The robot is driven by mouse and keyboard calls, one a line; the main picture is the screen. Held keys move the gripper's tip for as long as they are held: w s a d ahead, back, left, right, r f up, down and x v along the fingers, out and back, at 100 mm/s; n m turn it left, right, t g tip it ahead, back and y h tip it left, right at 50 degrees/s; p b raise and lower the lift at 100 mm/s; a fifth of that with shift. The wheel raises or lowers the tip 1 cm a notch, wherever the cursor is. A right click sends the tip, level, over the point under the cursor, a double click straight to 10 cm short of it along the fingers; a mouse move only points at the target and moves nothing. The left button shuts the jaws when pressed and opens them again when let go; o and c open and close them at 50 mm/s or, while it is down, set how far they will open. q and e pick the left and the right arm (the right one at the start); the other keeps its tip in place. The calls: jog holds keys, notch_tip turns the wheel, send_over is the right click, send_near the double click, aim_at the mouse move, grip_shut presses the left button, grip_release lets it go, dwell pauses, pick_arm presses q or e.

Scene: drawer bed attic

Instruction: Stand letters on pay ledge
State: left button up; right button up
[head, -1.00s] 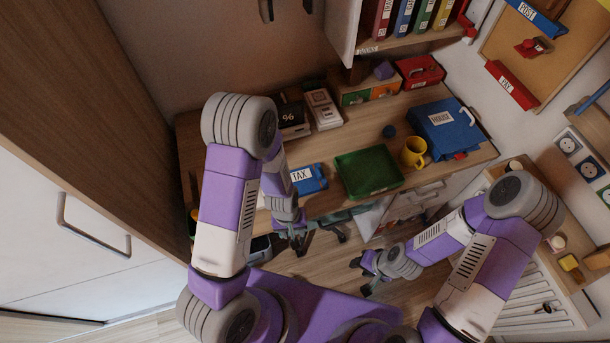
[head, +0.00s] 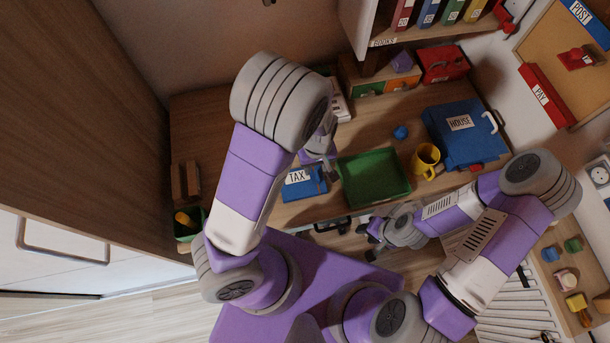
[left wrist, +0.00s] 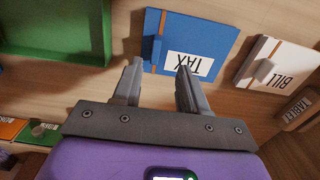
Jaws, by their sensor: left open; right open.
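A blue letter marked TAX (head: 305,185) lies flat on the desk, left of the green tray. It also shows in the left wrist view (left wrist: 218,38), beside a white letter marked BILL (left wrist: 283,72). In the head view the BILL letter is hidden, apparently behind my left arm. My left gripper (head: 322,165) is open and empty above the desk by the TAX letter; in the left wrist view its fingertips (left wrist: 158,66) point at that letter's edge. My right gripper (head: 370,238) is open and empty near the desk's front edge. The red PAY ledge (head: 545,95) is on the right wall board, with no letter on it.
The green tray (head: 373,178), yellow mug (head: 425,160), small blue object (head: 401,132) and blue HOUSE box (head: 462,135) stand on the desk. A blue POST ledge (head: 588,22) is above the PAY ledge. A book shelf (head: 405,38) overhangs the desk's back.

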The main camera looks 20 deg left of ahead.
aim_at(317, 175)
pick_arm(q)
jog(key=shift+f, duration=0.45)
jog(key=f, duration=0.1)
jog(key=f+b, duration=0.1)
jog(key=f, duration=0.1)
jog(key=f+b, duration=0.1)
jog(key=shift+w+d+f, duration=0.15)
jog(key=shift+d+f, duration=0.15)
jog(key=shift+f, duration=0.05)
grip_shut()
